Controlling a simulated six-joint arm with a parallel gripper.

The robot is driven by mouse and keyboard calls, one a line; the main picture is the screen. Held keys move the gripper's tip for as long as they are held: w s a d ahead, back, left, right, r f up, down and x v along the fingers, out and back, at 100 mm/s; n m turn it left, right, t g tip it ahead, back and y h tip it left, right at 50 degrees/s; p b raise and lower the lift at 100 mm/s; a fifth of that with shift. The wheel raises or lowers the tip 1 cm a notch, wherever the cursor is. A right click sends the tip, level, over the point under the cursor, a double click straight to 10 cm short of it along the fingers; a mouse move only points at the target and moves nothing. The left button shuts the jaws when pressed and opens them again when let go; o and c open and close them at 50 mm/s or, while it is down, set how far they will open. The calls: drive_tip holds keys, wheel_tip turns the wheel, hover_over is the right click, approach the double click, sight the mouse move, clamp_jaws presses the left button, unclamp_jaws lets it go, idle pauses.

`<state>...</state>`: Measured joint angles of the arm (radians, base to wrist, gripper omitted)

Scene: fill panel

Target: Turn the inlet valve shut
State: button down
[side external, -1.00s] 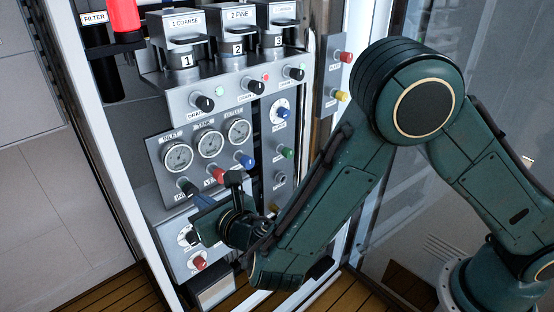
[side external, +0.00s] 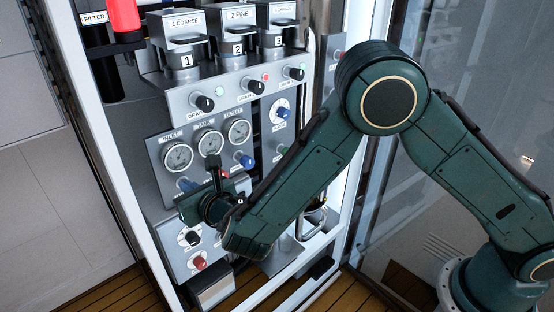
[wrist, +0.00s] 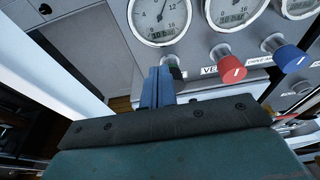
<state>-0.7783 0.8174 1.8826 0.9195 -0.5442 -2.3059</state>
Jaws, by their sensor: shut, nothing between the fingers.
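The fingers (wrist: 158,86) are shut together and empty. Their tips overlap the knob's left side in the wrist view; I cannot tell whether they touch it.
A red knob (wrist: 227,66) and a blue knob (wrist: 289,58) stand out to the right of my fingers. The side view shows black drain knobs (side external: 205,103) above the gauges, and a black knob (side external: 192,238) and a red knob (side external: 200,263) below my gripper. A white frame post (side external: 125,180) borders the panel.

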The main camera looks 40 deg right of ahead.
drive_tip(key=shift+d+f, duration=0.2)
drive_tip(key=shift+f, duration=0.1)
idle(0.9)
drive_tip(key=shift+d, duration=0.75)
drive_tip(key=shift+s+d+f, duration=0.1)
drive_tip(key=shift+d+f, duration=0.05)
drive_tip(key=shift+d, duration=0.2)
idle(0.6)
drive_tip(key=shift+d+r, duration=0.1)
drive_tip(key=shift+r, duration=0.35)
drive_tip(key=shift+r, duration=0.1)
drive_tip(key=shift+f+v, duration=0.25)
drive_tip(key=shift+v, duration=0.7)
drive_tip(key=shift+f+v, duration=0.2)
drive_tip(key=shift+v, duration=0.75)
drive_tip(key=shift+f+v, duration=0.25)
drive_tip(key=shift+v, duration=0.65)
drive_tip(key=shift+s, duration=0.25)
